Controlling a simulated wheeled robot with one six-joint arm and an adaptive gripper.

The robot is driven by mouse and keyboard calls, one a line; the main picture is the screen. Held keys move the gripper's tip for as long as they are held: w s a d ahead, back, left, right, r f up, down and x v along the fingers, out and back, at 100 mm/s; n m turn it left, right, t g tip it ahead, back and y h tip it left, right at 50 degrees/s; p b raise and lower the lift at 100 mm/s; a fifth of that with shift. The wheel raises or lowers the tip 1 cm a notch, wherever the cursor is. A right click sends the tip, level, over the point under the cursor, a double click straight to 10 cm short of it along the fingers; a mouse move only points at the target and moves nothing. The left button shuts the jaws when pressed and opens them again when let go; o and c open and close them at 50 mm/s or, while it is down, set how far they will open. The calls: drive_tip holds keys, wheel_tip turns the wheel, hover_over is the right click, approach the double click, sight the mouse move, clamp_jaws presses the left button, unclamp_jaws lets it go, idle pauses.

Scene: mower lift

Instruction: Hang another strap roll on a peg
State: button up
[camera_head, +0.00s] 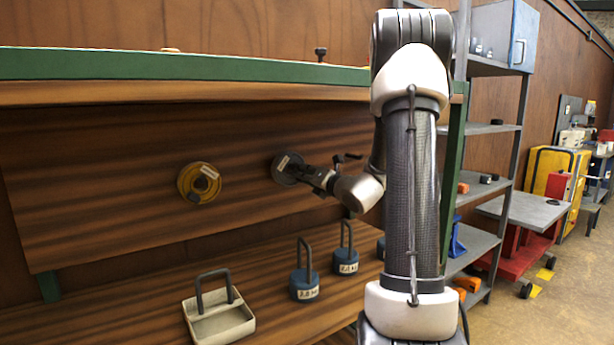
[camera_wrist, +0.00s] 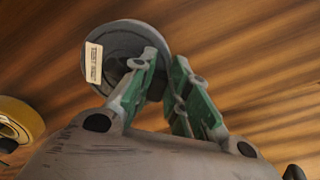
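A yellow strap roll (camera_head: 200,182) hangs on the wooden back panel at the left. It also shows, cut off, at the left edge of the wrist view (camera_wrist: 17,122). A dark grey strap roll (camera_head: 284,171) with a pale label is against or close in front of the panel, to its right. My gripper (camera_wrist: 166,66) reaches it from the right, and its green-padded fingers straddle the grey roll's (camera_wrist: 118,42) near rim, seemingly closed on it. One finger covers part of its face. Any peg behind the grey roll is hidden, so I cannot tell if it is seated.
Blue weights with upright handles (camera_head: 305,284) (camera_head: 345,262) and a pale handled tray (camera_head: 220,318) stand on the wooden lower surface. A green-edged shelf (camera_head: 180,65) overhangs the panel.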

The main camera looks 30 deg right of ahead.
drive_tip(key=o, duration=0.5)
drive_tip(key=s, duration=1.9)
drive_tip(key=shift+d, duration=0.4)
